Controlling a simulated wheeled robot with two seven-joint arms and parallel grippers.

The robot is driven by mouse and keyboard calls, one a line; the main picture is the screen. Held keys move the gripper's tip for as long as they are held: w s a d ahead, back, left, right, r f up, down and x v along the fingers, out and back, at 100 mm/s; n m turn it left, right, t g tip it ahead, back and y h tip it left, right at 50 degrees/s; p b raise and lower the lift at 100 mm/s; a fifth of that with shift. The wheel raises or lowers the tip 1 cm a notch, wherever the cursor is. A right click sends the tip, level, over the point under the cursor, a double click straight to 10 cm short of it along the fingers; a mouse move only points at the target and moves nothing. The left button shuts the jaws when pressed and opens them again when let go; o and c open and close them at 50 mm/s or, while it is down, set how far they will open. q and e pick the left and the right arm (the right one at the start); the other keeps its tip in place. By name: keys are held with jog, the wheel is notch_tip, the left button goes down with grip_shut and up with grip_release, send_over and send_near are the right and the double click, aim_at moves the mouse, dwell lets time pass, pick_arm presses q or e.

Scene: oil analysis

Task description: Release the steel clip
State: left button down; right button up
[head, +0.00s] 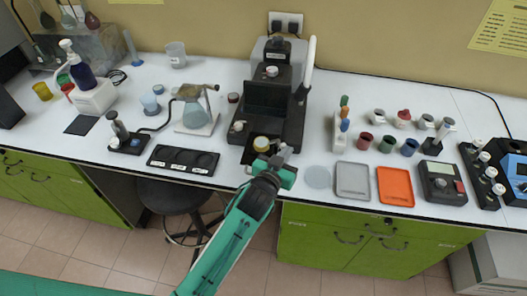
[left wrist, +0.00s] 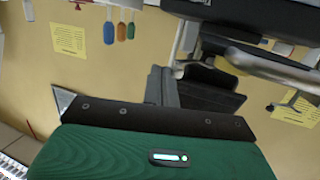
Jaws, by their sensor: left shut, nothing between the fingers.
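My left gripper (head: 284,151) is at the front edge of the white bench, just in front of the black instrument (head: 292,124). It is shut with nothing held. Its fingertips are close to a yellow-topped jar (head: 261,144) at the instrument's front; I cannot tell whether they touch. In the left wrist view, my green gripper body fills the bottom, and a grey metal bar (left wrist: 270,68) crosses at the upper right. I cannot pick out the steel clip for certain. My right gripper is not in view.
A flask (head: 195,116) on a stand and a black tray (head: 183,160) are to the left. A grey tray (head: 352,181), an orange tray (head: 395,186) and several small cups are to the right. A stool (head: 172,196) stands under the bench.

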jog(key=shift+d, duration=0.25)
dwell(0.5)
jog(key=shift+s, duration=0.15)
